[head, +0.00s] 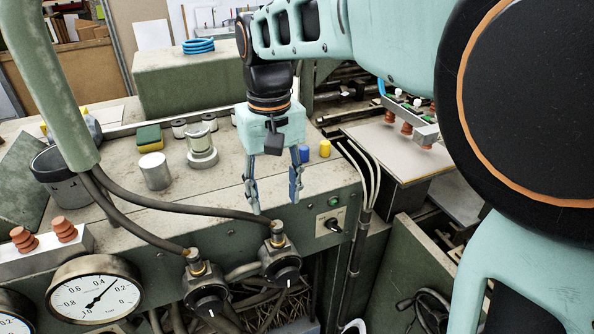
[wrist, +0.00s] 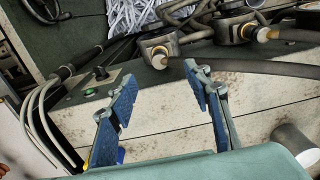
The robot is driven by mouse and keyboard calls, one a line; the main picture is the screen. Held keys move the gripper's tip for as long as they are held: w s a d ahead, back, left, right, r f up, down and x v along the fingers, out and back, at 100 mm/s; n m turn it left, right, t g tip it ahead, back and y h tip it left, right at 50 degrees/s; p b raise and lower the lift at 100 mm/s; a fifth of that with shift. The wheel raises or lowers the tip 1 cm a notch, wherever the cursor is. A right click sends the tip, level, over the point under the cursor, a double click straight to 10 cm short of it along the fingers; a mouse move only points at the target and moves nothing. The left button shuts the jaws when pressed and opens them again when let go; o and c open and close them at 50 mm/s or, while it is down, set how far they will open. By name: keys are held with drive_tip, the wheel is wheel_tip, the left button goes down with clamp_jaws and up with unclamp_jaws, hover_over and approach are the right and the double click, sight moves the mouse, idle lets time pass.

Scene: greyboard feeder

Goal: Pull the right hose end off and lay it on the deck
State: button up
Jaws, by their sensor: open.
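The right hose (head: 225,209) is dark and runs from the thick green pipe to the right valve fitting, where its end (head: 276,228) sits at the brass collar. In the wrist view the same hose (wrist: 255,68) runs right from its brass fitting (wrist: 160,58). My gripper (head: 274,206) is open and empty, pointing down just above the right fitting. In the wrist view its blue-padded fingers (wrist: 160,76) are apart, with the hose end beyond the tips. I cannot tell whether a finger touches the hose. The deck (head: 225,182) is the worn pale top behind the fittings.
The left hose (head: 140,228) ends at the left fitting (head: 195,262), close by. A metal cylinder (head: 155,171), a glass-topped pot (head: 201,150) and a sponge (head: 150,138) stand on the deck. Yellow (head: 325,148) and blue caps stand right of my gripper. Deck between has bare room.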

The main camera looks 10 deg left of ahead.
sight(276, 223)
wheel_tip(276, 223, down, 9)
drive_tip(key=b, duration=0.6)
drive_tip(key=shift+b, duration=0.3)
drive_tip(key=shift+r+p, duration=0.1)
drive_tip(key=shift+p, duration=0.2)
idle(0.6)
clamp_jaws()
idle(0.4)
drive_tip(key=shift+r, duration=0.15)
drive_tip(key=shift+r+p, duration=2.5)
drive_tip(key=shift+r, duration=0.35)
